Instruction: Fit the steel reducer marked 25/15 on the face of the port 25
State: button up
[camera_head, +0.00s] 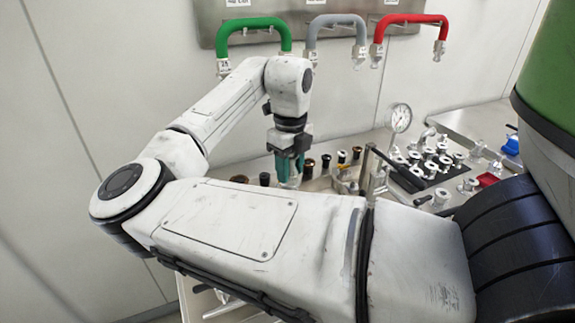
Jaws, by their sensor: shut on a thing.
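My gripper (289,168), with teal fingers, points down over the bench behind my forearm. It is shut on a pale metal fitting (289,183), which shows only partly below the fingers. Its marking is too small to read, so I cannot tell whether it is the reducer 25/15. Several other steel fittings (446,160) stand on a dark mat at the right. A metal assembly with a black lever (369,165) stands right of my gripper. I cannot make out which face is the port 25; my arm hides part of the bench.
Several black and brass fittings (326,161) stand in a row near my gripper. A round gauge (400,117) stands farther back. Green (252,25), grey (336,20) and red (410,19) hoses hang on the wall panel. A blue bin (511,145) is at the right.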

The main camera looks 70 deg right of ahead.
jog(key=shift+f+b, duration=2.65)
jog(key=shift+f, duration=0.8)
jog(key=o, duration=1.1)
notch_tip(320, 180, up, 11)
jog(key=shift+f+b, duration=0.15)
jog(key=shift+b, duration=0.45)
